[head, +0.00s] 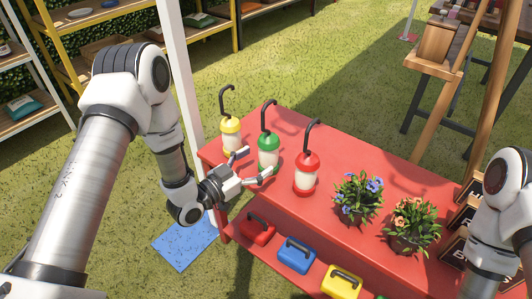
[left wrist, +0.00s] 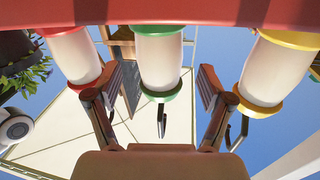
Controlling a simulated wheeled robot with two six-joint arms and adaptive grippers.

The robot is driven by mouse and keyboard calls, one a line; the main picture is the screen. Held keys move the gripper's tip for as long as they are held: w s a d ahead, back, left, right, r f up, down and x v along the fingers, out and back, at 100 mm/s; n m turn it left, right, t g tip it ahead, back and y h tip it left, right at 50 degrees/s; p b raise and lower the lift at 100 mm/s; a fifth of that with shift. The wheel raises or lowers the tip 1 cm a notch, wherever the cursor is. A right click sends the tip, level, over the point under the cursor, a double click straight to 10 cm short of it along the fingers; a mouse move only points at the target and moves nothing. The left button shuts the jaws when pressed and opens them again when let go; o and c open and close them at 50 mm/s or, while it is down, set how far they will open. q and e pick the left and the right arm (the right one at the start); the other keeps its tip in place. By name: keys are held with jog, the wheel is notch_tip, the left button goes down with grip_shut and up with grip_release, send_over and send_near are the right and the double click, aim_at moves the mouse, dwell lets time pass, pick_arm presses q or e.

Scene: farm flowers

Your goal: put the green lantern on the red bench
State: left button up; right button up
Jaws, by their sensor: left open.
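The green lantern (head: 268,149) stands upright on the red bench (head: 330,133), between a yellow lantern (head: 231,134) and a red lantern (head: 306,174). It has a pale body and a black hooked handle. My left gripper (head: 254,167) is open close to the green lantern. In the left wrist view, which is upside down, the green lantern (left wrist: 160,62) shows between the two spread fingers (left wrist: 159,85); I cannot tell whether either touches it. The red lantern (left wrist: 78,58) and yellow lantern (left wrist: 275,70) lie outside the fingers. My right gripper is out of view.
Two potted plants, one blue-flowered (head: 357,197) and one orange-flowered (head: 411,226), stand on the bench's right part. A lower red shelf holds a red box (head: 257,229), a blue box (head: 296,255) and a yellow box (head: 341,283). A white post (head: 180,75) rises behind my left arm.

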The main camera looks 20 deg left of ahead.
pick_arm(q)
jog(key=p+v, duration=0.1)
jog(key=v, duration=0.7)
jog(key=s+d+f+n+g+y, duration=0.1)
jog(key=s+f+n+g+y, duration=0.15)
jog(key=s+f+g, duration=0.45)
jog(key=s+f+n+g+y, duration=0.1)
jog(key=s+f+g+y, duration=0.25)
jog(key=f, duration=0.65)
jog(key=s+a+f+n+g+y, duration=0.1)
jog(key=s+f+n+g, duration=0.1)
jog(key=s, duration=0.5)
jog(key=s+a+f+n+g+y, duration=0.1)
jog(key=s+f+g, duration=0.1)
jog(key=s, duration=0.5)
jog(key=shift+a+n+g+y, duration=0.2)
jog(key=shift+n+g+y, duration=0.2)
jog(key=shift+g, duration=0.25)
